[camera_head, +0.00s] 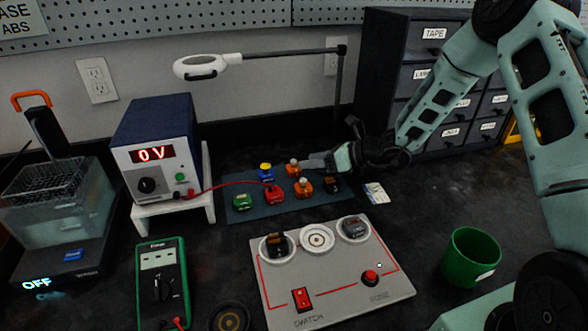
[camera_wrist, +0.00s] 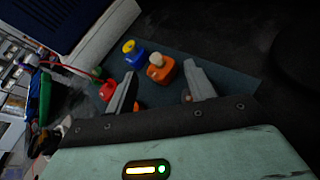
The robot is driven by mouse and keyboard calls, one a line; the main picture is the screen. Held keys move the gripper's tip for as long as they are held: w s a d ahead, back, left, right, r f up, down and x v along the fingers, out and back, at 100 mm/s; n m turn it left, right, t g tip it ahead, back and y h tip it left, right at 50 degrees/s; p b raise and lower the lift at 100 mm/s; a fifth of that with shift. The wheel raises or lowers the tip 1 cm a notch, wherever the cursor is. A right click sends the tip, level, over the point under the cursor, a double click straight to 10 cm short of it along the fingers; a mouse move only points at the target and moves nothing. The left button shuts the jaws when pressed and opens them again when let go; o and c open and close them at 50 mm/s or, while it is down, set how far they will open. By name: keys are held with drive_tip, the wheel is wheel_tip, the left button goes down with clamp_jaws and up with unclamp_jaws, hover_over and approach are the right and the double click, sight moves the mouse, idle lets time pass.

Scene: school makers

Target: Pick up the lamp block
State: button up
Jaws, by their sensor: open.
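Two orange blocks with rounded, bulb-like tops stand on the dark blue-grey mat (camera_head: 238,214); I cannot tell which one the task calls the lamp block. The rear orange block (camera_head: 293,169) is beside my gripper's fingertips (camera_head: 311,160), and the front orange block (camera_head: 304,188) stands nearer the panel. In the wrist view, an orange block (camera_wrist: 160,70) shows upright between and just beyond my open fingers (camera_wrist: 160,84). I cannot tell whether they touch it. Another orange piece (camera_wrist: 137,106) is mostly hidden behind the left finger.
A blue-and-yellow block (camera_head: 265,172), a red block (camera_head: 274,194) with a red wire, a green block (camera_head: 242,202) and a dark block (camera_head: 331,184) crowd the mat. A power supply (camera_head: 155,155), lamp arm (camera_head: 290,52), drawers (camera_head: 430,60), switch panel (camera_head: 330,280) and green cup (camera_head: 468,256) surround it.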

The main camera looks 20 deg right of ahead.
sight(294, 166)
drive_tip(key=x, duration=0.4)
drive_tip(key=shift+w+r, duration=0.1)
drive_tip(key=shift+w, duration=0.1)
drive_tip(key=c, duration=1)
drive_tip(key=shift+s, duration=0.1)
clamp_jaws()
